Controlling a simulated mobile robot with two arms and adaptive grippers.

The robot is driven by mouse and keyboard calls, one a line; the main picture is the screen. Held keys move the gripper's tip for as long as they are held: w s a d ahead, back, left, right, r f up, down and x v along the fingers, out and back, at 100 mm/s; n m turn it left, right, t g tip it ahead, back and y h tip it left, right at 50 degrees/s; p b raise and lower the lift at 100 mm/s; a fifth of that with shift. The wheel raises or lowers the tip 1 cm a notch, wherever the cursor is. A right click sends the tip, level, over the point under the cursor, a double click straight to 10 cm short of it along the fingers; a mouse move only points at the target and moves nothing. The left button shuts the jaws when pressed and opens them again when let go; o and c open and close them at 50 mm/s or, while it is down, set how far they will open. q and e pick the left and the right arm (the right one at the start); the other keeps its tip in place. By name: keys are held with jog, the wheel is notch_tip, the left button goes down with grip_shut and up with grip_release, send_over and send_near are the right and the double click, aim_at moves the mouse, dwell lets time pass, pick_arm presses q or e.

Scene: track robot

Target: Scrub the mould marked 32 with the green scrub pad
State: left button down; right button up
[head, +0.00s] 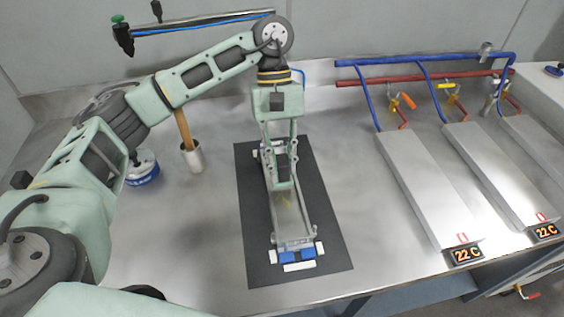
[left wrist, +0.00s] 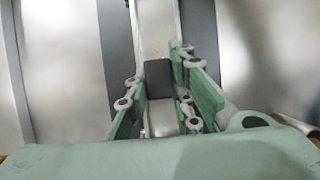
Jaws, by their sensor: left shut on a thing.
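A long, narrow metal mould (head: 299,217) lies on a black mat (head: 325,250), with white and blue pieces at its near end. I cannot read a number on it. My left gripper (head: 283,180) points down over the mould's far half. It is shut on a dark block (left wrist: 159,76), seen between its fingers in the left wrist view, with the pale mould (left wrist: 158,22) running beyond it. I cannot make out a green pad face; the block's underside is hidden, so contact with the mould is unclear. My right gripper is not in view.
Several grey plates (head: 420,185) stand at right, with blue (head: 372,95) and red pipes behind and displays (head: 466,254) reading 22 C. A white cup (head: 193,158) with a wooden handle and a blue-and-white round container (head: 142,170) stand at left. The steel bench between cup and mat is clear.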

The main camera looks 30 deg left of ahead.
pick_arm(q)
jog(key=shift+w+a+b, duration=0.35)
jog(key=shift+w+a, duration=0.1)
jog(key=shift+w, duration=0.2)
jog(key=shift+w+a, duration=0.35)
jog(key=shift+w, duration=0.05)
jog(key=shift+w, duration=0.1)
jog(key=shift+w+a+b, duration=0.45)
jog(key=shift+w+a, duration=0.05)
jog(key=shift+w, duration=0.15)
jog(key=shift+w+a, duration=0.3)
jog(key=shift+w+a+r, duration=0.1)
jog(key=shift+w+a, duration=0.65)
jog(key=shift+w, duration=0.3)
